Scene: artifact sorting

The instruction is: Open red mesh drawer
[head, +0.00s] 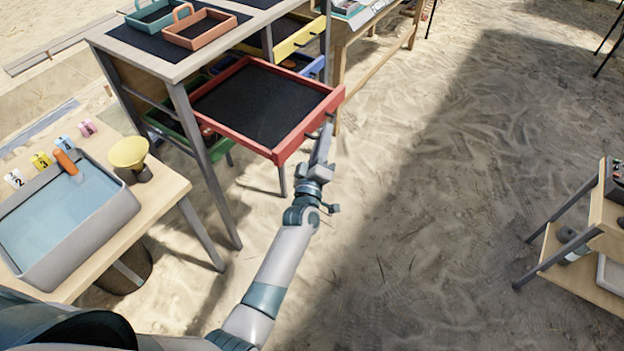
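The red mesh drawer (284,151) has a red frame and a dark mesh bottom. It sticks far out from the shelf unit (188,108) in the upper middle and looks empty. My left gripper (326,138) is at the drawer's front right side, close to its front rail. I cannot tell whether it touches the rail or holds a handle, as the fingers are seen edge-on. My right gripper is not in view.
Yellow (287,42), blue (314,68) and green (170,125) drawers sit in the same unit. Trays (200,28) stand on top. A table with a water basin (65,222) is at left, and a wooden shelf cart (590,235) at right. Sandy ground between is clear.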

